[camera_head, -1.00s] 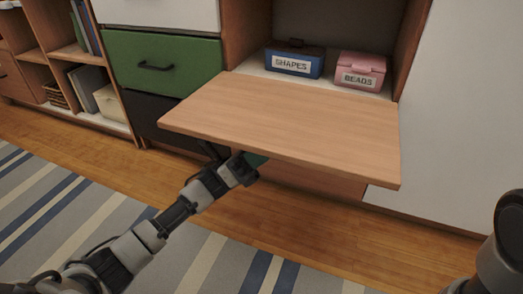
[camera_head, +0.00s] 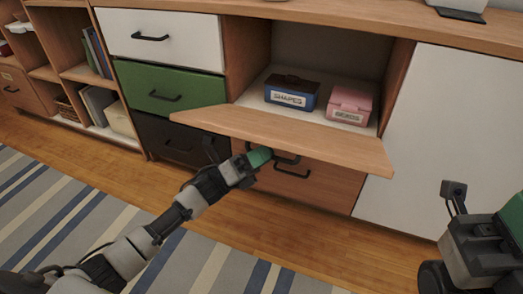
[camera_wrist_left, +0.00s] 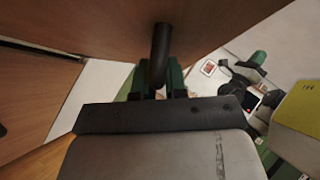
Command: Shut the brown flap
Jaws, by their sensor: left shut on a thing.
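The brown flap (camera_head: 285,133) is a wood-look panel hinged along the bottom of an open cabinet compartment. It stands folded outward, open, with its inner face up. My left gripper (camera_head: 272,157) is under the flap's front edge, shut on the flap's black handle (camera_head: 288,158). In the left wrist view the dark handle (camera_wrist_left: 160,50) runs down between the green fingers of my left gripper (camera_wrist_left: 158,82), against the flap's brown outer face (camera_wrist_left: 215,35). My right gripper (camera_head: 453,190) is at the right edge, apart from the flap, only partly in view.
Inside the compartment sit a blue SHAPES box (camera_head: 291,92) and a pink BEADS box (camera_head: 349,104), behind the flap. A brown drawer (camera_head: 315,185) lies below, with white, green and black drawers at left. A white door (camera_head: 455,130) is at right. Floor in front is clear.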

